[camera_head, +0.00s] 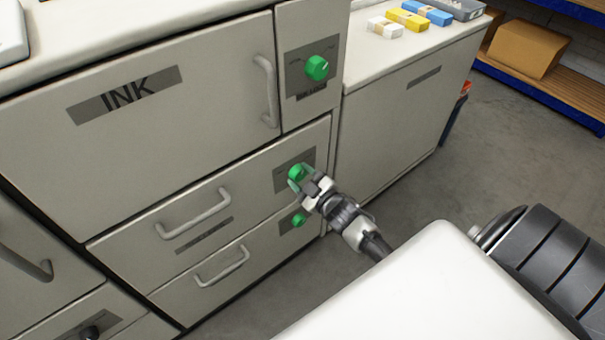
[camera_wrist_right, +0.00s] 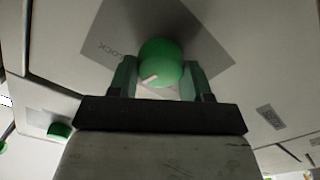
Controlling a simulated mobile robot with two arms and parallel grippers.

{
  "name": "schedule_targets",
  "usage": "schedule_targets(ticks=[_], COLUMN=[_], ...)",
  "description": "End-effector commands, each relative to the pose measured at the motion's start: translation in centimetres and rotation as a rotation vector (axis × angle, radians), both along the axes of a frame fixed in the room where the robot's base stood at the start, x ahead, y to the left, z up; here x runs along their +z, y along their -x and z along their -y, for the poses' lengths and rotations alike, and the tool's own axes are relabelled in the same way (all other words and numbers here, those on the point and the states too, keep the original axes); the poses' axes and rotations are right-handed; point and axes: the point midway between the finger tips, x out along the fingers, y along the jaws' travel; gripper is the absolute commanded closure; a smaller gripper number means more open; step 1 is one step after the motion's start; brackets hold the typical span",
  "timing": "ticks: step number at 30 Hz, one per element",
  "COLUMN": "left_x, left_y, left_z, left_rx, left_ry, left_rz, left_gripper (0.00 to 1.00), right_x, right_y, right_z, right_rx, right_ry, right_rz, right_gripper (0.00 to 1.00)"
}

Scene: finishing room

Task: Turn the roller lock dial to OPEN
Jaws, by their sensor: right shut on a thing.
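A green lock dial (camera_head: 297,172) sits on a grey plate at the right end of the upper of two stacked drawers. In the right wrist view the dial (camera_wrist_right: 162,58) shows a pale pointer mark on its lower left, and the word LOCK shows on the plate to its left. My right gripper (camera_head: 300,181) is shut on this dial, with one finger on each side of it in the wrist view. I cannot read an OPEN mark on the plate. My left gripper is not in view.
Another green dial (camera_head: 317,68) is on the panel beside the INK door (camera_head: 150,130), and a smaller one (camera_head: 299,220) is on the drawer below. Drawer handles (camera_head: 195,214) stick out to the left. Open floor (camera_head: 500,150) lies to the right.

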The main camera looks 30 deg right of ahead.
Motion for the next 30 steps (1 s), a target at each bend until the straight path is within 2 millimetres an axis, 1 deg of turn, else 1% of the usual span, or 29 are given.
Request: schedule_targets(ticks=[4,8,17,21,24,30], left_x=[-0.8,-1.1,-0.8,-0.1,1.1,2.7], left_y=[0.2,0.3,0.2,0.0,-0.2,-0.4], left_z=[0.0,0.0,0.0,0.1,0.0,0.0], left_rx=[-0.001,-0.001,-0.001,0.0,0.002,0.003], left_ry=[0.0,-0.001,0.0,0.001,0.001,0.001], left_rz=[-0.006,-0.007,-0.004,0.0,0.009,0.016], left_gripper=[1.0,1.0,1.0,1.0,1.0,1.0], right_x=[-0.1,-0.2,-0.4,-0.5,-0.5,-0.6], right_y=[0.0,0.0,0.0,0.0,0.1,0.1], right_z=[-0.1,-0.2,-0.2,-0.2,-0.3,-0.3], right_rx=[-0.001,0.0,0.0,0.0,0.0,0.002], right_ry=[0.14,0.261,0.546,0.679,0.77,0.93], right_rz=[0.01,0.019,0.041,0.052,0.059,0.073], right_gripper=[0.75,0.75,0.75,0.75,0.75,0.75])
